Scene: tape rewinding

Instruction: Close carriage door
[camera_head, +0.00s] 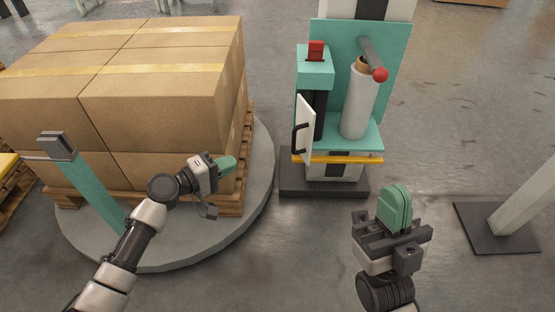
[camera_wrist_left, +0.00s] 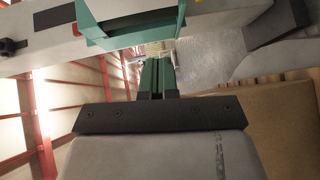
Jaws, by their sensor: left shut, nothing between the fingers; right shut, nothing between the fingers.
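The carriage door (camera_head: 306,128) is a small white panel with a black handle (camera_head: 295,139). It stands swung open on the left front of the teal carriage (camera_head: 315,75). My left gripper (camera_head: 228,164) is shut and empty, in front of the boxes and left of the door, apart from it. Its green fingers show closed together in the left wrist view (camera_wrist_left: 157,75). My right gripper (camera_head: 397,200) is shut and empty, pointing up, in front and to the right of the carriage.
A white film roll (camera_head: 358,102) stands on the carriage under a bar with a red knob (camera_head: 380,75). A yellow bar (camera_head: 345,159) runs across the carriage front. Stacked boxes (camera_head: 165,95) on a pallet and round turntable (camera_head: 262,190) fill the left. A post on a dark base (camera_head: 480,230) stands right.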

